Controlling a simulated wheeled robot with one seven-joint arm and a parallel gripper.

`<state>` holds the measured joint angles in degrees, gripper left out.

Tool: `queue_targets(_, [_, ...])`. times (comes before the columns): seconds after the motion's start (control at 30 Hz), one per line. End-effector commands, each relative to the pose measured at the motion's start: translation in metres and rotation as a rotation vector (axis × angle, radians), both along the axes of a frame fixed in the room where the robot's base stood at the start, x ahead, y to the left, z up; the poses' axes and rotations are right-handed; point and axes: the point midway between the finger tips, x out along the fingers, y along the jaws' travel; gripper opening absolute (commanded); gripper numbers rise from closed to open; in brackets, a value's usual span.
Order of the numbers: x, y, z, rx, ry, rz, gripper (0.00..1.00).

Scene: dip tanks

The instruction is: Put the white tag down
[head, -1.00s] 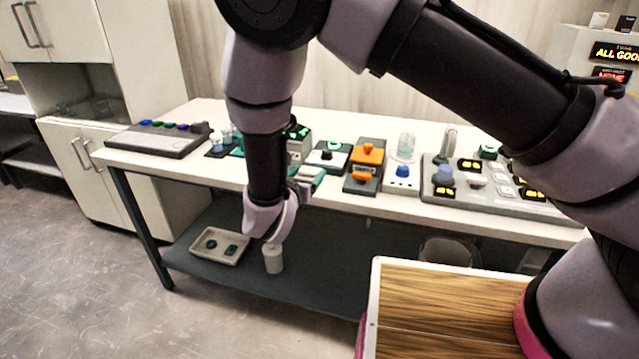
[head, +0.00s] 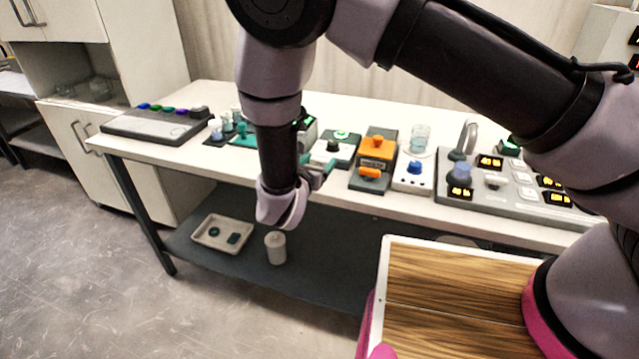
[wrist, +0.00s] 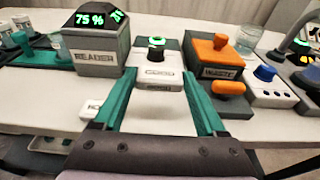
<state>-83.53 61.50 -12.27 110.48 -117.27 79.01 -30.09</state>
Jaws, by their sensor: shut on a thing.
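My gripper (wrist: 158,98) has two green fingers, set wide apart. A white lettered piece (wrist: 158,82) shows between the fingertips in the wrist view; I take it for the white tag, though its outline blends with the devices behind it.
The white table (wrist: 60,95) carries a reader box (wrist: 97,55) showing 75 %, an orange-handled device (head: 374,155), a blue-button box (head: 413,174) and a control panel (head: 500,193). A tray (head: 200,236) and a white cylinder (head: 275,248) are on the lower shelf.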

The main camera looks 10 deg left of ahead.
Motion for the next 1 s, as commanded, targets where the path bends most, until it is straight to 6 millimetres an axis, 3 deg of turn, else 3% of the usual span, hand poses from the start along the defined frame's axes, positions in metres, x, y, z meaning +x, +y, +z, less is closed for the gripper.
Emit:
queue_targets(0.47, [0.0, 0.0, -0.063, 0.0, -0.001, 0.0, 0.21])
queue_targets(0.9, [0.0, 0.0, -0.07, 0.002, -0.001, -0.001, 0.21])
queue_targets(0.93, [0.0, 0.0, -0.07, 0.003, -0.001, -0.002, 0.85])
queue_targets(0.97, [0.0, 0.0, -0.069, 0.003, -0.001, -0.002, 0.97])
queue_targets(1.0, [0.0, 0.0, -0.069, 0.003, -0.001, -0.002, 1.0])
